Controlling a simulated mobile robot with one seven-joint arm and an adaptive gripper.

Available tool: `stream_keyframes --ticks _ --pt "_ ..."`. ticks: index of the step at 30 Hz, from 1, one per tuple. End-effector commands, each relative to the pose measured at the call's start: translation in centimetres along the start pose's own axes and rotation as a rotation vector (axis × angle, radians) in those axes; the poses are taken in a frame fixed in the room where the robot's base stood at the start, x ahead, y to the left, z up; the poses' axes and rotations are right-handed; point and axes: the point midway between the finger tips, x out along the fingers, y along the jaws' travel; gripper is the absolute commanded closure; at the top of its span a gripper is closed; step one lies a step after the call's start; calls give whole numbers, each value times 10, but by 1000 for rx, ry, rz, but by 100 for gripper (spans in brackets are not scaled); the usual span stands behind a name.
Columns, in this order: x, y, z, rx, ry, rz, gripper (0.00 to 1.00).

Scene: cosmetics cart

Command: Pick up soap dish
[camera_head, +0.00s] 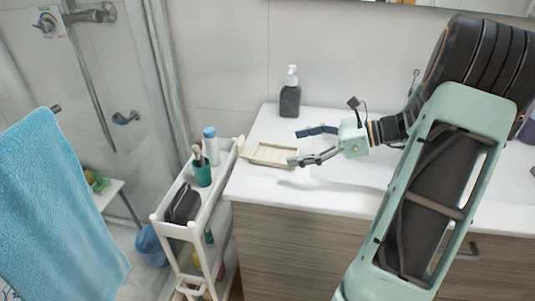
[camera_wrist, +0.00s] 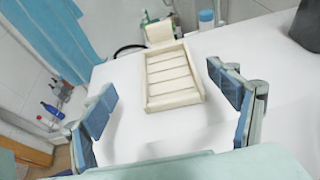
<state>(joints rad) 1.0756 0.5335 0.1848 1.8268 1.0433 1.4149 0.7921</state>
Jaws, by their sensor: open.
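The soap dish (camera_head: 270,154) is a cream, slatted rectangular tray lying flat on the left end of the white counter. In the wrist view the soap dish (camera_wrist: 172,78) lies ahead of my gripper, a little right of the middle between the fingers. My gripper (camera_head: 293,147) is open and empty, with its fingertips just right of the dish in the head view. In the wrist view the two blue-padded fingers (camera_wrist: 162,93) are spread wide. The dish does not appear gripped.
A dark soap dispenser (camera_head: 290,97) stands behind the dish. A white cart (camera_head: 176,232) beside the counter holds a green cup (camera_head: 202,174), a white bottle (camera_head: 211,147) and a black pouch (camera_head: 184,205). A blue towel (camera_head: 60,210) hangs at left. The counter around the dish is mostly clear.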

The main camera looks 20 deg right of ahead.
Motion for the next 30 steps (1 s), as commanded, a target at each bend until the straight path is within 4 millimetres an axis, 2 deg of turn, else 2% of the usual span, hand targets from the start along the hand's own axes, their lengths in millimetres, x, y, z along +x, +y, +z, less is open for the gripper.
stream_keyframes --ticks 1,8,18,26,30 --pt "8 0 -1 0 0 0 18" --pt "27 -1 -2 0 1 0 18" --pt "71 -8 -6 0 2 -1 18" --pt "74 -9 -5 0 2 -3 18" --pt "74 -8 -5 0 2 -3 31"
